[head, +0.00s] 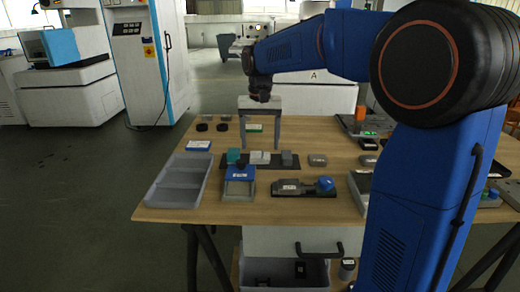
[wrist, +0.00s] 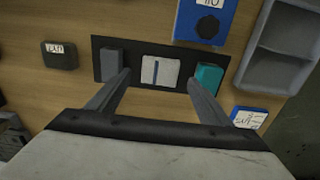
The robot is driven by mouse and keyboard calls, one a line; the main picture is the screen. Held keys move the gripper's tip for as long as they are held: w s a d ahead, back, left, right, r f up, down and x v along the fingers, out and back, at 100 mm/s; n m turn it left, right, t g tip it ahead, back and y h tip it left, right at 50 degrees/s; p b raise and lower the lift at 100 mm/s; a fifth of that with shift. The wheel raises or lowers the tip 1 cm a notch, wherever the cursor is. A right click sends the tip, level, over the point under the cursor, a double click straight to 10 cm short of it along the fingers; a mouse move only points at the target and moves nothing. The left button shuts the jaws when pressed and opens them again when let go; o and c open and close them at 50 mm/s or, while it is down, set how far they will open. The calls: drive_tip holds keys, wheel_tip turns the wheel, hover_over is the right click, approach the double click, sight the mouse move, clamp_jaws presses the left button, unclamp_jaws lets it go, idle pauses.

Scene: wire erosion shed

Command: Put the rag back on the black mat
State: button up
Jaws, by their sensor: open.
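A white folded cloth with a dark blue stripe, which looks like the rag (wrist: 161,72), lies on the black mat (wrist: 184,62) in the wrist view. It sits between a grey block (wrist: 110,65) and a teal block (wrist: 208,76). In the head view the rag (head: 259,157) and mat (head: 275,167) show near the middle of the table. My gripper (head: 262,147) is open and points down over the mat. In the wrist view its fingertips (wrist: 158,78) are on either side of the rag, apart from it. How high they are above the mat I cannot tell.
A grey compartment tray (head: 152,196) stands at the table's left. A blue box (head: 238,188) and a black tool with a blue knob (head: 303,187) lie in front of the mat. A blue-and-white box (head: 199,145) is to its left. Bare wood shows around the mat.

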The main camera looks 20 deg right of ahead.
sight(260, 154)
wheel_tip(260, 154, up, 9)
drive_tip(key=shift+f, duration=0.15)
idle(0.4)
